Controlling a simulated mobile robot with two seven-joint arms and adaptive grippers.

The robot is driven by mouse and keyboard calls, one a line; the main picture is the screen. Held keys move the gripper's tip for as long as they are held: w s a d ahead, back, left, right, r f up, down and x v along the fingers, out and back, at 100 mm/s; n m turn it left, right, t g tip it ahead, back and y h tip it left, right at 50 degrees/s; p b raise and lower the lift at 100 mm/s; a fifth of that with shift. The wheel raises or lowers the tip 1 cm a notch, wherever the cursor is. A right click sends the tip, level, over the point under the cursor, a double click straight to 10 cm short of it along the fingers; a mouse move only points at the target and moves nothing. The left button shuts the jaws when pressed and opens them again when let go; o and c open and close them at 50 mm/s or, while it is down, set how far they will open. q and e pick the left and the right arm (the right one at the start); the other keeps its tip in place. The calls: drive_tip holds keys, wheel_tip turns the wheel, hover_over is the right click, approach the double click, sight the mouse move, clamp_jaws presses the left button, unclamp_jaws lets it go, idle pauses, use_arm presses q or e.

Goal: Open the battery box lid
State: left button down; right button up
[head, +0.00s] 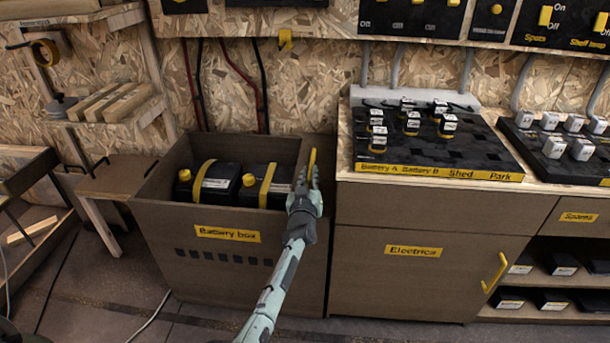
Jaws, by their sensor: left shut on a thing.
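The brown battery box (190,228) stands in the middle left of the head view, with a yellow "Battery box" label on its front. Its top is open, and two black batteries with yellow straps, one on the left (217,184) and one on the right (252,192), show inside. A brown panel that looks like the lid (323,160) stands raised at the box's right side, against the counter. My left gripper (307,180) is shut on the yellow handle (312,160) at the lid. The fingers partly hide the handle and lid. My right gripper is not in view.
The Electrics cabinet (400,285) and its counter with a black switch board (430,140) stand close on the right. Wooden shelves (100,110) and a small brown table (115,175) are on the left. Floor shows in front.

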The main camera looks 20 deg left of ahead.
use_arm(q)
drive_tip(key=shift+d+f, duration=0.1)
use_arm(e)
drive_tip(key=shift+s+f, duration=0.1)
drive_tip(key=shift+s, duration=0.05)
use_arm(q)
drive_tip(key=c, duration=1.6)
unclamp_jaws()
drive_tip(key=shift+o, duration=0.2)
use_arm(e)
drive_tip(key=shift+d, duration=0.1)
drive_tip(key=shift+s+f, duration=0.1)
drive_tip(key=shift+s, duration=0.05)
